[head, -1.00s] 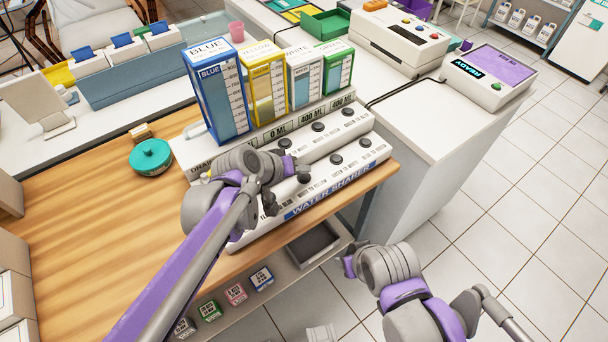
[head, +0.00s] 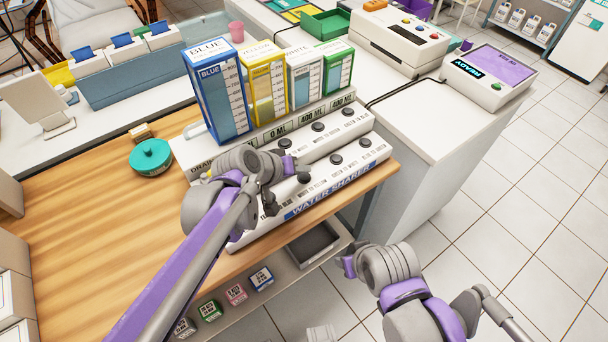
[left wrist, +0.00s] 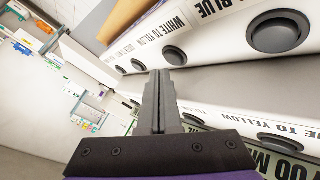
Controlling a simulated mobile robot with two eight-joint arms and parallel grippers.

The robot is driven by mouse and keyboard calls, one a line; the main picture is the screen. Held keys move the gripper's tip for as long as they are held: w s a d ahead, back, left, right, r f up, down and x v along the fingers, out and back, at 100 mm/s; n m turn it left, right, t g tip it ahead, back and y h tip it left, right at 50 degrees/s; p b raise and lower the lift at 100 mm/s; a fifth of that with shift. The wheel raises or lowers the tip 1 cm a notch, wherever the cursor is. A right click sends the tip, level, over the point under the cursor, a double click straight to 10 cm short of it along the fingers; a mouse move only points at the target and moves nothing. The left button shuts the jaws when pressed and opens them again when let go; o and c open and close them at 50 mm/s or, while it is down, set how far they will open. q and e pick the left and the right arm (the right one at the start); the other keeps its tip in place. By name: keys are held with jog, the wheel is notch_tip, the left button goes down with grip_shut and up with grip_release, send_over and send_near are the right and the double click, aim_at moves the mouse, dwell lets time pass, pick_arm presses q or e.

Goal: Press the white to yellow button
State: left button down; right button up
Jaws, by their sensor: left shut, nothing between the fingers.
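The white to yellow button (left wrist: 173,55) is a round dark button on the lower step of the white water sharer (head: 240,235), beside its printed label in the left wrist view. In the head view it seems to be the button (head: 304,169) just by my left fingertips. My left gripper (left wrist: 160,75) is shut and empty, its dark fingertips close to that button; I cannot tell whether they touch. The left gripper (head: 303,178) also shows in the head view, its hand covering part of the lower row. My right gripper (head: 348,262) hangs over the floor in front, its jaws unclear.
Blue (head: 217,95), yellow (head: 266,85), white and green containers stand behind the buttons.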

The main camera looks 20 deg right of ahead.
aim_at(301, 182)
pick_arm(q)
jog(key=shift+f, duration=0.1)
jog(key=shift+f, duration=0.3)
jog(key=shift+f+b, duration=0.45)
dwell(0.6)
jog(key=shift+r+p, duration=0.65)
jog(key=shift+r, duration=0.25)
notch_tip(301, 182, up, 5)
jog(key=p, duration=0.4)
dwell(0.3)
